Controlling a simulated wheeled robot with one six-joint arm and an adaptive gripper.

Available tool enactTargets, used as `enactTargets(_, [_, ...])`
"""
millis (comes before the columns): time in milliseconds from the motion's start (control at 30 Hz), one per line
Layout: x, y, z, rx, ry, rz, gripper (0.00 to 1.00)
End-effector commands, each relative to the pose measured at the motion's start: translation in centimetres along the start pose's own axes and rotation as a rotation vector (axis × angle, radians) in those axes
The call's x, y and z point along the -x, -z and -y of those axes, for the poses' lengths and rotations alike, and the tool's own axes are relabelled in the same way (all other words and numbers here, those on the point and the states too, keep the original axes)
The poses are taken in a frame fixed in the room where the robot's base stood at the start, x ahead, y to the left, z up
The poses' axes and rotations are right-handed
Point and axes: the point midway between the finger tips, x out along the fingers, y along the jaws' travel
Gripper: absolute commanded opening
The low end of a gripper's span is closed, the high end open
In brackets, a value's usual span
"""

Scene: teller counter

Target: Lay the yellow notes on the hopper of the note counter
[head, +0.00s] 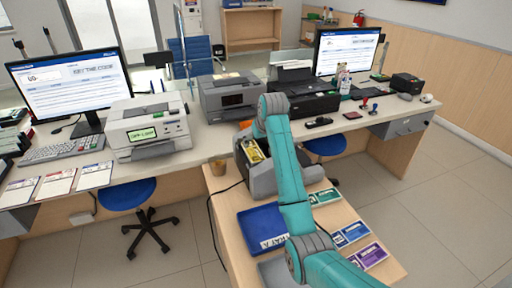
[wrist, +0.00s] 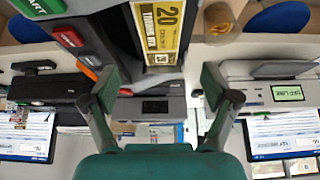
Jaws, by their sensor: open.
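The yellow notes (head: 252,152) lie on top of the grey and black note counter (head: 264,181). In the wrist view the yellow notes (wrist: 161,28), marked 20, lie flat between the dark side walls of the counter's hopper (wrist: 122,30). My gripper (wrist: 160,84) is open and empty, its fingers apart and clear of the notes. In the head view my arm covers part of the counter and the gripper's fingers cannot be made out.
A blue tray (head: 262,228) and several colored note bundles (head: 352,234) lie on the low wooden table. A grey printer (head: 232,96) and a white printer (head: 149,126) stand on the counter behind. A small cup (head: 218,167) stands at the table's back left corner.

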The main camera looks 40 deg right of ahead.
Motion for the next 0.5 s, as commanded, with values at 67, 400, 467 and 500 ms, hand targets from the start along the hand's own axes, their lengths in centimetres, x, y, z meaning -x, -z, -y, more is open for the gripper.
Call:
enactTargets(67, [1.4,0.0,0.0,0.000,0.000,-0.002,0.87])
enactTargets(400, [3.8,0.0,0.0,0.000,0.000,0.001,0.87])
enactTargets(467, [3.8,0.0,0.0,0.000,0.000,0.001,0.87])
enactTargets(500, [3.8,0.0,0.0,0.000,0.000,0.001,0.87])
